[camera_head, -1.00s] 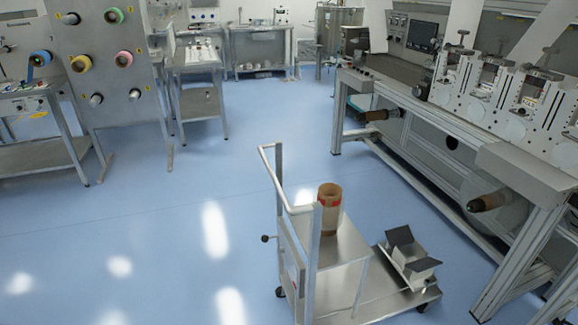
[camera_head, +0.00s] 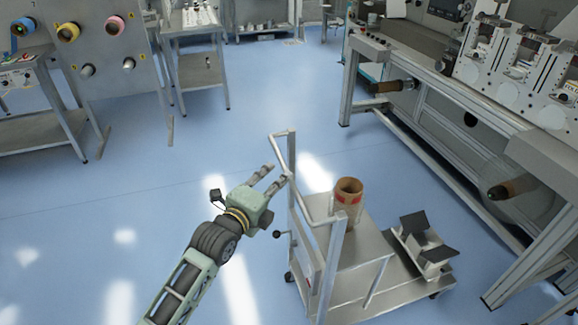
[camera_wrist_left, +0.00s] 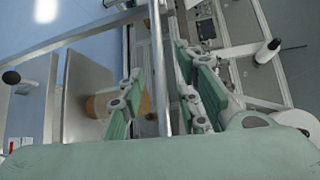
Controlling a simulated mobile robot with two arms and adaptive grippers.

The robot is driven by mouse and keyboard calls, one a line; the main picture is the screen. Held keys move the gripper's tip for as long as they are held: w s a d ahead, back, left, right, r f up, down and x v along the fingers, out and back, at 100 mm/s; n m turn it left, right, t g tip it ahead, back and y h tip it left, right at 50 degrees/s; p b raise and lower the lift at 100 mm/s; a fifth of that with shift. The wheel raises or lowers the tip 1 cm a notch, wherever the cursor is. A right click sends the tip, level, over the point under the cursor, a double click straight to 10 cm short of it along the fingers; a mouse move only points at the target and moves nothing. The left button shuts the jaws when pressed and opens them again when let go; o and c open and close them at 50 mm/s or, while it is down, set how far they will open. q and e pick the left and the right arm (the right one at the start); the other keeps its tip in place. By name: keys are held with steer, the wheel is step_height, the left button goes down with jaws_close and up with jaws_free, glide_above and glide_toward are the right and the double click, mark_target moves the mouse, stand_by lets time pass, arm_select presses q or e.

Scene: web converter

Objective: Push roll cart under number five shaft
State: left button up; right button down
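The roll cart (camera_head: 375,285) is a metal trolley with an upright handle frame (camera_head: 335,255) and an upper shelf. A brown cardboard roll (camera_head: 347,205) stands on that shelf. My left gripper (camera_head: 278,173) is at the handle's far left end. In the left wrist view its green fingers (camera_wrist_left: 160,100) are spread, with a handle bar (camera_wrist_left: 157,50) passing between them. I cannot tell whether they touch it. Shafts with brown cores stick out of the machine at the right, one nearer (camera_head: 512,187) and one farther (camera_head: 392,86). No number is readable on them. My right gripper is out of view.
The machine frame (camera_head: 500,290) stands right of the cart, with a leg near the cart's right side. A black-and-grey V-shaped holder (camera_head: 425,248) sits on the cart's low deck. Blue floor (camera_head: 190,190) is clear to the left. Racks and tables stand behind.

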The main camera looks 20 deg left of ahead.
mark_target(286, 167)
arm_select(q)
steer(key=x, duration=0.7)
steer(key=shift+f, duration=0.1)
jaws_close()
stand_by(0.5)
